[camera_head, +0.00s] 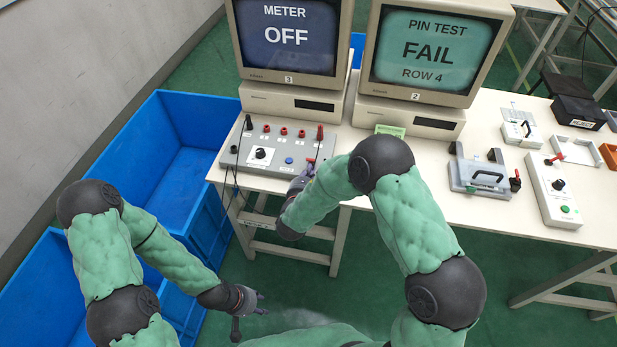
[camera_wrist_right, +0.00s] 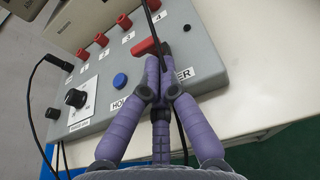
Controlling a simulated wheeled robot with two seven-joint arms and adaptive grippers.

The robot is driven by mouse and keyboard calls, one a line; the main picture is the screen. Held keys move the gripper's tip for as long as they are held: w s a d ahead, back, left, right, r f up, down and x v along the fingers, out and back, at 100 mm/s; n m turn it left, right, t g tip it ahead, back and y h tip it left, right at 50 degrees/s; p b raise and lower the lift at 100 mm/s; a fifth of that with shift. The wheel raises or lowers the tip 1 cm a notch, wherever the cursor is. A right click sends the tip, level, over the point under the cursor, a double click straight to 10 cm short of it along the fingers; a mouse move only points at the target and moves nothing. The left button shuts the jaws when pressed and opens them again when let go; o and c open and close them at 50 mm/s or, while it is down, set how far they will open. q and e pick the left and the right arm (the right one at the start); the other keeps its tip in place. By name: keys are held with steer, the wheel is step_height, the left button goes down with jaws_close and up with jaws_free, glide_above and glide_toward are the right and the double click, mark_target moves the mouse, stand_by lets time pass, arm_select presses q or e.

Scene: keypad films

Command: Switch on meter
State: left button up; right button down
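The meter box (camera_head: 275,148) is a grey panel on the table's left end, with red sockets, a black knob (camera_head: 260,153) and a blue button (camera_head: 289,160). The knob and the blue button (camera_wrist_right: 120,81) also show in the right wrist view. The meter monitor (camera_head: 288,37) reads "METER OFF". My right gripper (camera_wrist_right: 161,58) has its fingertips together at the panel's right end, close by a red part (camera_wrist_right: 145,46); contact cannot be told. The fingers partly hide a label ending in "ER". My left gripper (camera_head: 250,312) is open and empty, low in front of the table.
A second monitor (camera_head: 435,48) reads "PIN TEST FAIL ROW 4". A clamp fixture (camera_head: 482,176) and a grey box with a green button (camera_head: 553,190) stand to the right on the table. Blue bins (camera_head: 180,115) stand left. Black cables hang over the panel, one crossing my right gripper.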

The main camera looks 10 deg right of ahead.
steer(key=shift+r, duration=0.1)
steer(key=shift+r+g+p, duration=0.2)
steer(key=shift+g+p, duration=0.1)
steer(key=shift+p, duration=0.35)
steer(key=shift+w, duration=0.15)
